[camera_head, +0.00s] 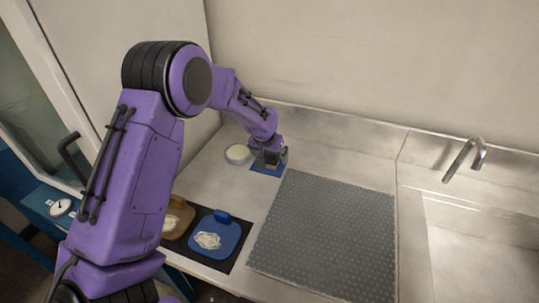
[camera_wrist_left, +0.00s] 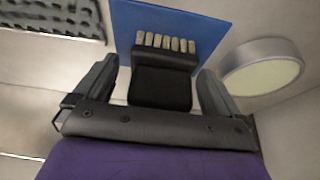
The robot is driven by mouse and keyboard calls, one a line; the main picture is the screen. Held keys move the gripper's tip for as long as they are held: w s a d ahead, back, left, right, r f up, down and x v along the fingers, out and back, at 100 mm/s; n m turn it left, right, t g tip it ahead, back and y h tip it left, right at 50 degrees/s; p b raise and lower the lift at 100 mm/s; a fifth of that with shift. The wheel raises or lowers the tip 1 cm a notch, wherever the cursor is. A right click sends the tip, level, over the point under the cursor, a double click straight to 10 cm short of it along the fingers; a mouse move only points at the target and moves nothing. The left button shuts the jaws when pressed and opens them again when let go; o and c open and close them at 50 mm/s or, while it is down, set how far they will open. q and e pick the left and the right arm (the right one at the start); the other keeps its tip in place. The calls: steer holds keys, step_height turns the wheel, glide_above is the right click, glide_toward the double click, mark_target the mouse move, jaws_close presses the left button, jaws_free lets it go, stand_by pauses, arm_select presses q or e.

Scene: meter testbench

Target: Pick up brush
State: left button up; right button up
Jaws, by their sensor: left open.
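The brush (camera_wrist_left: 162,78) is a black block with a row of pale bristle tufts along its far edge. It is on a blue mat (camera_wrist_left: 205,25), also visible in the head view (camera_head: 262,171), near the back wall. My left gripper (camera_wrist_left: 157,82) is open, with one finger on each side of the brush and a gap on both sides. In the head view my left gripper (camera_head: 268,155) is over the blue mat and largely hides the brush. My right gripper is not in view.
A round pale dish (camera_head: 237,154) stands left of the blue mat, close to a finger in the wrist view (camera_wrist_left: 262,68). A grey textured mat (camera_head: 325,235) lies to the right. A sink with a faucet (camera_head: 466,158) is at right.

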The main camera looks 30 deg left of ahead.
arm_select(q)
steer(key=shift+a+f, duration=0.1)
steer(key=shift+f, duration=0.15)
steer(key=c, duration=1.1)
steer(key=shift+r, duration=0.15)
